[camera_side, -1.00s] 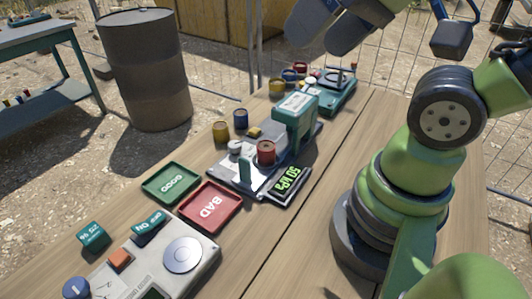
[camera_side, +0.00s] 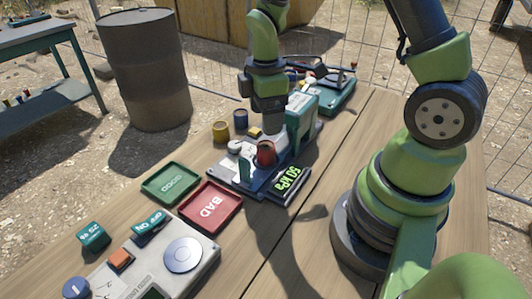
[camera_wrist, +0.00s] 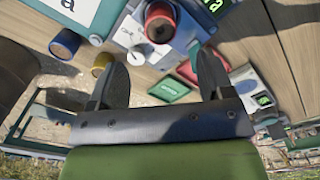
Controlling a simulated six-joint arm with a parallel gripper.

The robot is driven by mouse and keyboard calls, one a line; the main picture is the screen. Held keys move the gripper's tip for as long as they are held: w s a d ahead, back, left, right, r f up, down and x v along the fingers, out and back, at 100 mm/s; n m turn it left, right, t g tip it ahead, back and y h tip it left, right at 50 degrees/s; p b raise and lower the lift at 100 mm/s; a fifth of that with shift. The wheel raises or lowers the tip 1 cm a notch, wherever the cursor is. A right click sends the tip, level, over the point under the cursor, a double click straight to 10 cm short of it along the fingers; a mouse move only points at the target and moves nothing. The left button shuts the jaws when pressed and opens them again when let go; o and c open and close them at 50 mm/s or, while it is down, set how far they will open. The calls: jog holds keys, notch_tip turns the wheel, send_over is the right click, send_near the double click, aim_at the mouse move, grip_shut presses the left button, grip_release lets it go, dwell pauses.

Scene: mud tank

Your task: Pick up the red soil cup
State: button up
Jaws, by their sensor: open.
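The red soil cup (camera_side: 265,154) stands upright on the grey base plate of the teal test device (camera_side: 303,122). In the wrist view the red cup (camera_wrist: 161,24) is near the top, beyond the fingertips. My gripper (camera_side: 269,124) points down above and slightly behind the cup in the side view, apart from it as far as I can tell. In the wrist view my gripper (camera_wrist: 160,62) has its two dark fingers spread wide with nothing between them.
A yellow cup (camera_side: 220,132) and a blue cup (camera_side: 240,119) stand left of the device. A white puck (camera_side: 234,147) sits on its plate, and a display (camera_side: 290,179) reads 50 kPa. The GOOD tray (camera_side: 171,183) and BAD tray (camera_side: 211,206) lie in front.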

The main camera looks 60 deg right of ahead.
aim_at(266, 147)
notch_tip(266, 147, down, 9)
jog(key=shift+f, duration=0.1)
dwell(0.4)
jog(key=c, duration=1.1)
